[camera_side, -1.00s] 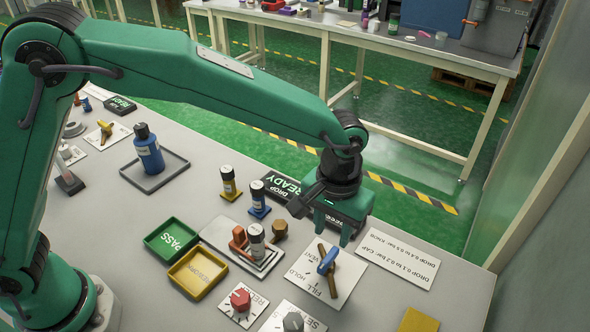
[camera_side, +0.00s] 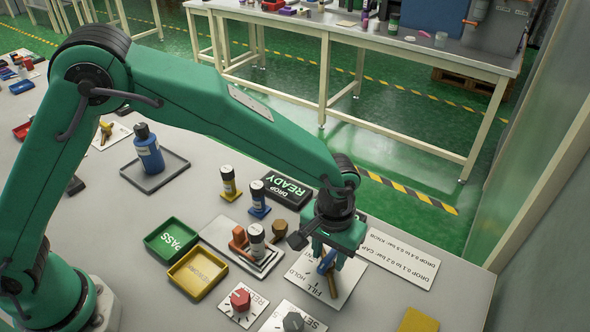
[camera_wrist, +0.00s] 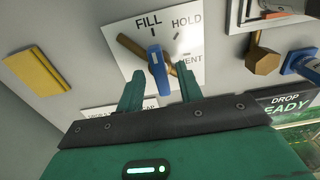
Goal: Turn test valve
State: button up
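The test valve has a blue handle (camera_wrist: 157,72) on a brass body (camera_wrist: 133,46). It sits on a white plate (camera_wrist: 207,52) marked FILL, HOLD and VENT. In the wrist view, the handle's upper end is below the FILL mark. My gripper (camera_wrist: 160,84) is open, with one finger on each side of the blue handle. A gap shows on both sides of the handle. In the side view, my gripper (camera_side: 326,257) is over the plate and partly hides the handle (camera_side: 327,262); the height of its fingertips above the plate is hard to tell.
A column stand (camera_side: 216,229) and a brass hex piece (camera_side: 279,229) are left of the valve. Red (camera_side: 240,300) and grey (camera_side: 292,321) knobs stand nearer the camera. A DROP READY block (camera_side: 287,188) lies behind. A flat label card (camera_side: 410,257) lies to the right.

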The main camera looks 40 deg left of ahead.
jog(key=shift+c, duration=0.3)
grip_shut()
jog(key=shift+m, duration=0.4)
jog(key=m, duration=0.8)
dwell(0.4)
jog(key=shift+o, duration=0.3)
grip_release()
